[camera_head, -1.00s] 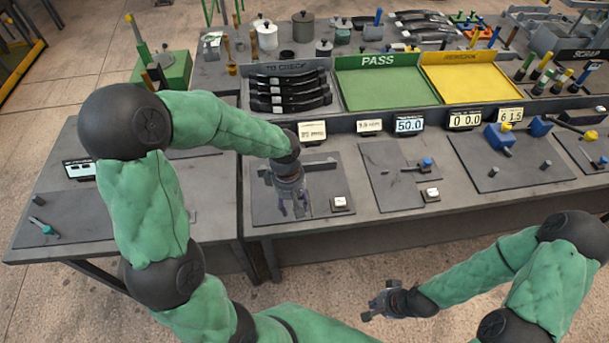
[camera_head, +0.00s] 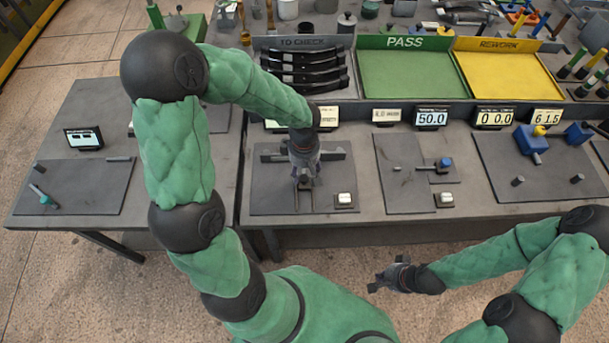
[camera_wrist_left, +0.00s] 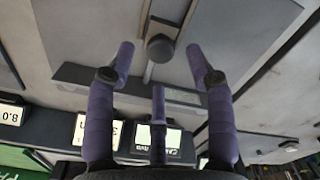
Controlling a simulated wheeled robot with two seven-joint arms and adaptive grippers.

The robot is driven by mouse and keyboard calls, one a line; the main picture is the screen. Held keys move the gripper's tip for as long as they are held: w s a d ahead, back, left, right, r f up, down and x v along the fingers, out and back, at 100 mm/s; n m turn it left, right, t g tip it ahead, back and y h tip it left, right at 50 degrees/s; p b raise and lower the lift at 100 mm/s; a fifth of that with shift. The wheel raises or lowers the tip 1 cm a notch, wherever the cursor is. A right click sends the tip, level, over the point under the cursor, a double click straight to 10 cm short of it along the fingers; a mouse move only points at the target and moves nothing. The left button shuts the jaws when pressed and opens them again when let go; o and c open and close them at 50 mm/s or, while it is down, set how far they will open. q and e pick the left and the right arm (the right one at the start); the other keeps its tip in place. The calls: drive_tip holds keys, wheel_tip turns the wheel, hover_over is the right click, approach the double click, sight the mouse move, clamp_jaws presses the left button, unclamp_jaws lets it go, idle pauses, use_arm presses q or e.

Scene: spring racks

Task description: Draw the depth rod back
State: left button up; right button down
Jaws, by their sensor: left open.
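My left gripper (camera_head: 304,178) is open, pointing down over a dark plate (camera_head: 265,195) at the left of the main bench. Below it lies a grey bar (camera_head: 335,156), with a narrow pair of rails (camera_head: 304,205) running from it towards the front edge. In the left wrist view, a dark round knob (camera_wrist_left: 160,48) shows between my spread purple fingertips (camera_wrist_left: 160,60), with no visible contact. The rails (camera_wrist_left: 188,15) run past it. I cannot tell for certain which part is the depth rod. My right gripper (camera_head: 385,278) is away from the bench; its jaw opening is unclear.
A white button box (camera_head: 345,199) sits right of the rails. Small displays (camera_head: 431,117) line the back of the work area. A side table (camera_head: 95,110) is at the left.

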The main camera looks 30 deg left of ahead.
sight(304, 177)
use_arm(q)
drive_tip(key=shift+f, duration=1.6)
drive_tip(key=shift+s+b, duration=0.1)
drive_tip(key=shift+b, duration=0.2)
clamp_jaws()
